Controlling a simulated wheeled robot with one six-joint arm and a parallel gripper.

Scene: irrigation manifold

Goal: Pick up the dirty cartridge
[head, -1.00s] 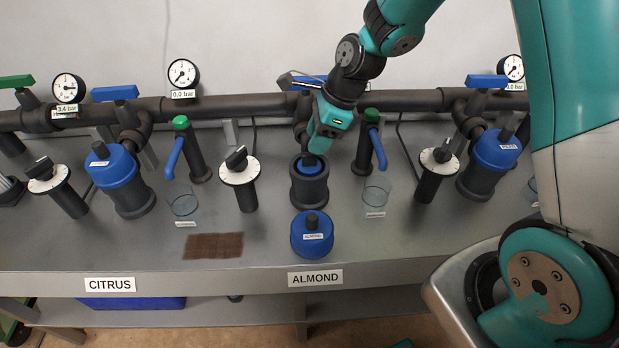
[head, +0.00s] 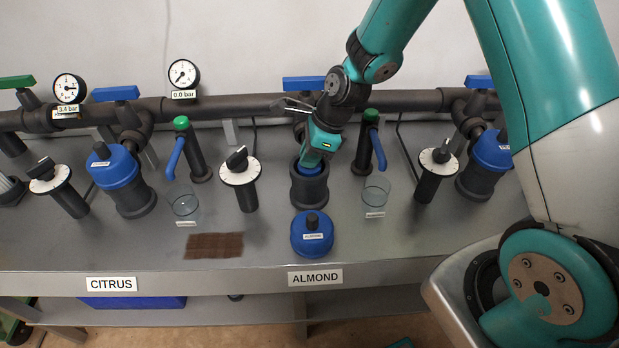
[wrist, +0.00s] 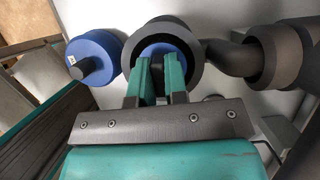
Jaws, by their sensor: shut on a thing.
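The dark filter housing (head: 309,190) stands open on the bench behind the ALMOND label. The cartridge's blue top (head: 311,169) shows inside its mouth; the rest of the cartridge is hidden by the housing. My gripper (head: 313,160) points down into the housing from above and is shut on the cartridge. In the wrist view, the green fingers of my gripper (wrist: 160,75) reach over the housing's rim (wrist: 196,50) to the blue cartridge top (wrist: 158,48). The blue housing lid (head: 312,236) lies on the bench in front of the housing.
A clear cup (head: 376,190) stands right of the housing, near a green-topped tap (head: 371,140). A dial on a post (head: 240,170) stands to the left. A brown mat (head: 214,246) lies front left. Pipework (head: 230,107) runs behind. Bare bench lies right of the lid.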

